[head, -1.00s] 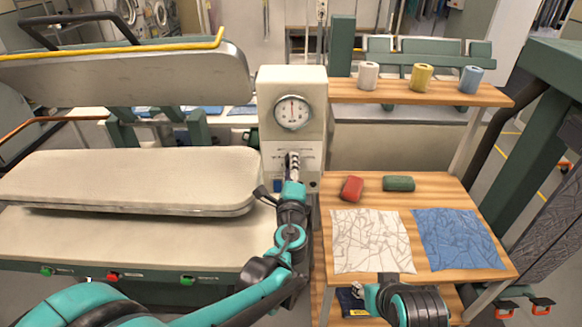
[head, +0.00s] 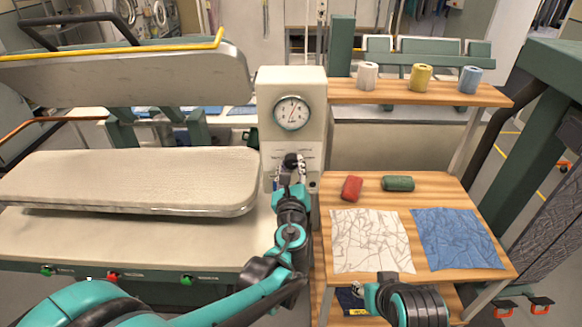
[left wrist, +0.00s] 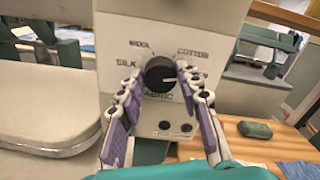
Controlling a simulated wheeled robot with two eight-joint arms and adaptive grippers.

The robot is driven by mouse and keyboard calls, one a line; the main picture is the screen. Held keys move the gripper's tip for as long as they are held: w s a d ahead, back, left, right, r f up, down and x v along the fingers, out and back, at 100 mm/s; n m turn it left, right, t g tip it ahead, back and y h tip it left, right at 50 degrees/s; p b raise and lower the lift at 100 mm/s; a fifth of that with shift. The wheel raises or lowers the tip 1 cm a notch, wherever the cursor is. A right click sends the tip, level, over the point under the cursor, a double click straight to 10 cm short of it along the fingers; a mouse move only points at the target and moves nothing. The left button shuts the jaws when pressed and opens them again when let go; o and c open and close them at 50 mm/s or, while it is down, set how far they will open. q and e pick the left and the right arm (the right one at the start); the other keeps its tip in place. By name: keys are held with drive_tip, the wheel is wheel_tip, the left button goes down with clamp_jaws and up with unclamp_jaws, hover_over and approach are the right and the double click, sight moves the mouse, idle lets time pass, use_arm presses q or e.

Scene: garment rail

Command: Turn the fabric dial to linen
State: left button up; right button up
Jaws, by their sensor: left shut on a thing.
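The fabric dial (left wrist: 160,74) is a round black knob on the pale control box (head: 291,100). In the left wrist view, labels for silk, wool and cotton sit around it. The dial's white mark points right, toward that label. My left gripper (left wrist: 154,92) has its purple-padded fingers on either side of the dial, shut on it. In the head view the left gripper (head: 291,172) hides most of the dial. My right arm shows at the bottom right; its finger state is unclear.
A round gauge (head: 292,113) sits above the dial. The padded press bed (head: 130,180) is at left. The wooden table (head: 440,190) at right holds a red block (head: 352,188), a green block (head: 398,184), and white (head: 370,240) and blue cloths (head: 458,238).

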use_arm(q)
drive_tip(key=shift+m, duration=1)
drive_tip(key=o, duration=1.2)
drive_tip(key=shift+c, duration=0.2)
drive_tip(key=s, duration=1.2)
